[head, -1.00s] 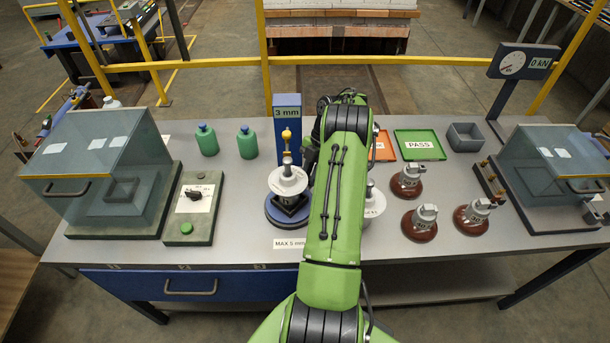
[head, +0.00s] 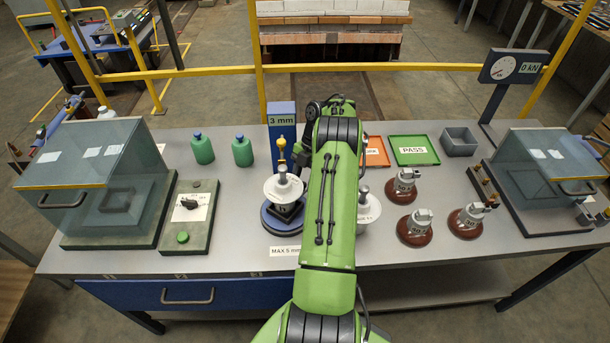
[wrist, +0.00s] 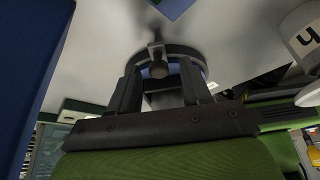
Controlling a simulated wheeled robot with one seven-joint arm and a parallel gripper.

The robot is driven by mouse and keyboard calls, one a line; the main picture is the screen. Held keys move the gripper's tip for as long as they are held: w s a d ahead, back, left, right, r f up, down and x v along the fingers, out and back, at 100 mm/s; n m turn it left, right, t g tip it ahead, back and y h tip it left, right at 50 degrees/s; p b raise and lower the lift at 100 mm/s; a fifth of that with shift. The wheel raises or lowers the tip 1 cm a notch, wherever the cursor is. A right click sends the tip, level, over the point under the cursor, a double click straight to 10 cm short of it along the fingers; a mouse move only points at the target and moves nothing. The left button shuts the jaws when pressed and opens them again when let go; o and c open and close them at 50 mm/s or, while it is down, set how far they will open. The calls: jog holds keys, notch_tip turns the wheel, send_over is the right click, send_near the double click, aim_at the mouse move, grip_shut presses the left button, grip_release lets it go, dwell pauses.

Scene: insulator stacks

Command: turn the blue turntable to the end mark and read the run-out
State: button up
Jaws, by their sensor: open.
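The blue turntable (head: 278,222) stands on the bench, left of my arm, with a white disc-shaped insulator (head: 284,188) on it. Behind it a blue post (head: 282,119) reads 3 mm, and a yellow-topped gauge (head: 281,148) is in front of the post. A label (head: 286,251) at the bench front reads MAX 5 mm. My arm hides my gripper in the head view. In the wrist view my gripper (wrist: 159,74) is open, its fingers on either side of a small grey knob (wrist: 157,55) by a round blue-and-grey base (wrist: 192,62). I cannot tell whether they touch the knob.
Another white insulator (head: 370,210) stands right of my arm, partly hidden. Several brown insulators (head: 416,228) stand farther right. A green PASS tray (head: 413,150), an orange tray (head: 376,152) and a grey bin (head: 459,141) lie behind. A switch box (head: 190,217) stands left of the turntable.

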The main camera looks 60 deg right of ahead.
jog(key=p+v, duration=0.9)
jog(key=v, duration=0.6)
jog(key=shift+r, duration=0.4)
jog(key=shift+f, duration=0.1)
